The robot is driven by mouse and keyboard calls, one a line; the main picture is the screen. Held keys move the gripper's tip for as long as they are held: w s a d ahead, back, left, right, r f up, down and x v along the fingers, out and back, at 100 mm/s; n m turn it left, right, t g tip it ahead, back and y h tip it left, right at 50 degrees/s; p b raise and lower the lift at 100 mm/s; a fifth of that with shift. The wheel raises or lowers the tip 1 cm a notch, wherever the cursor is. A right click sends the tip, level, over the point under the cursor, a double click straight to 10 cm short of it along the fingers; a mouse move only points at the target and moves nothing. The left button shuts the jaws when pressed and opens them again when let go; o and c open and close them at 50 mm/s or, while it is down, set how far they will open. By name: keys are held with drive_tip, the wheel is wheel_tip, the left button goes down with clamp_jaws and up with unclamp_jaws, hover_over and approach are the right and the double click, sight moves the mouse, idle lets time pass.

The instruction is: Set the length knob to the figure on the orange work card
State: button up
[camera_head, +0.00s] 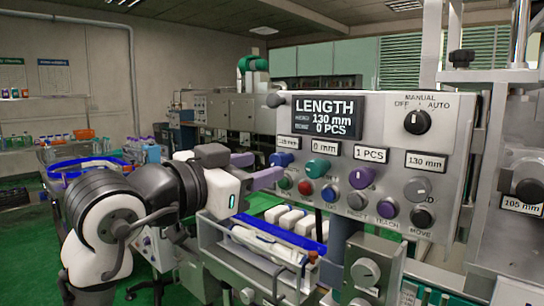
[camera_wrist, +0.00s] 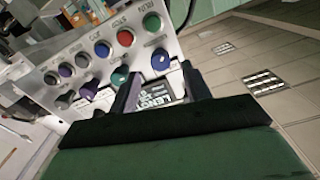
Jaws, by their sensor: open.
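The grey control panel (camera_head: 390,135) has a dark screen (camera_head: 326,120) reading LENGTH, 130 mm and 0 PCS. A grey knob (camera_head: 417,188) sits under a 130 mm label (camera_head: 426,162), a purple knob (camera_head: 361,177) under 1 PCS, a teal knob (camera_head: 317,168) under 0 mm. A blue knob (camera_head: 281,159) is at the left end; its label is hard to read. I cannot make out the orange work card. My gripper (camera_head: 268,167) is open and empty at the panel's left end. In the wrist view my gripper (camera_wrist: 160,68) faces the blue knob (camera_wrist: 160,60), apparently apart from it.
Several coloured buttons (camera_head: 305,187) line the panel below the knobs. A MANUAL/OFF/AUTO switch (camera_head: 417,121) is at upper right. A tray with white packs (camera_head: 292,218) lies under the panel. A 105 mm label (camera_head: 522,205) is on the machine at right.

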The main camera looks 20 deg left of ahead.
sight(275, 163)
drive_tip(key=shift+p+x, duration=0.3)
drive_tip(key=shift+x, duration=1.85)
drive_tip(key=shift+c, duration=0.3)
drive_tip(key=c, duration=0.9)
drive_tip(key=shift+c, duration=0.2)
drive_tip(key=shift+m, duration=0.3)
